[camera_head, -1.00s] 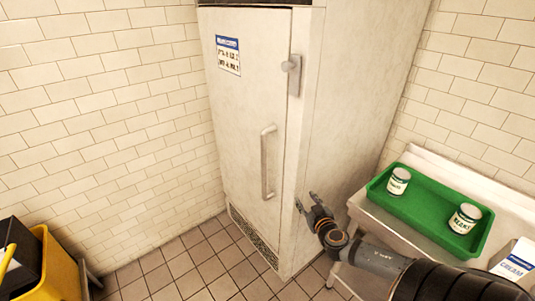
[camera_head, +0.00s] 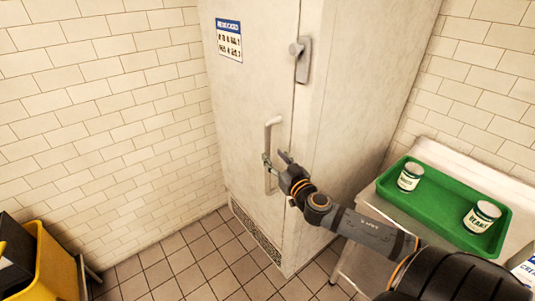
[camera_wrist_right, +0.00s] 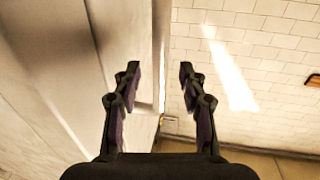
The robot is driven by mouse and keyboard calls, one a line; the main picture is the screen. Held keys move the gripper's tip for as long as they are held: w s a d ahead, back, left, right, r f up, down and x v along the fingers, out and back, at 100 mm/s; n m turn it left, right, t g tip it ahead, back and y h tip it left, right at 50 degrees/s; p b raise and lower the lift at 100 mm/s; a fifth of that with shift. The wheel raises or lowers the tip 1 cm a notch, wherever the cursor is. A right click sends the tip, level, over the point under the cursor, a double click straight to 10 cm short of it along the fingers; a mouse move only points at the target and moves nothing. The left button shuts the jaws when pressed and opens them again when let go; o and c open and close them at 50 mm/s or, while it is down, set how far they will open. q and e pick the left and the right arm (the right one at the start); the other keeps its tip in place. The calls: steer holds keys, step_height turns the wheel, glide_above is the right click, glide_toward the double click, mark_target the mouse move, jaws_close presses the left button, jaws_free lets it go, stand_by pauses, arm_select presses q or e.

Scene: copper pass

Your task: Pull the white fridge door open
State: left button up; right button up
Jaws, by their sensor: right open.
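The white fridge door (camera_head: 243,110) stands shut in the head view, with a blue-headed sign near its top. Its pale vertical handle (camera_head: 268,140) is on the door's right side. My right gripper (camera_head: 275,158) is open at the handle's middle, with one fingertip at the bar's left and the other to its right. In the right wrist view, my open fingers (camera_wrist_right: 158,75) point ahead, with a pale upright bar that looks like the handle (camera_wrist_right: 162,85) between them. Whether a finger touches the bar I cannot tell. My left gripper is out of view.
A metal latch (camera_head: 302,58) sits above the handle at the door's edge. A green tray (camera_head: 440,218) with two cans stands on a white table at the right. A yellow bin (camera_head: 57,262) is at the lower left. The tiled floor before the door is clear.

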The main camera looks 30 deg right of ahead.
mark_target(269, 150)
steer(key=w, duration=0.1)
steer(key=w+p, duration=0.1)
steer(key=w, duration=0.2)
steer(key=shift+w+d+r+p, duration=0.2)
steer(key=shift+w+d+p, duration=0.1)
steer(key=shift+w, duration=0.05)
steer(key=shift+w+f, duration=0.2)
steer(key=shift+w, duration=0.15)
steer(key=c, duration=0.4)
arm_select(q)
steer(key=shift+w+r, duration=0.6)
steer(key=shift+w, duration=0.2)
arm_select(e)
jaws_close()
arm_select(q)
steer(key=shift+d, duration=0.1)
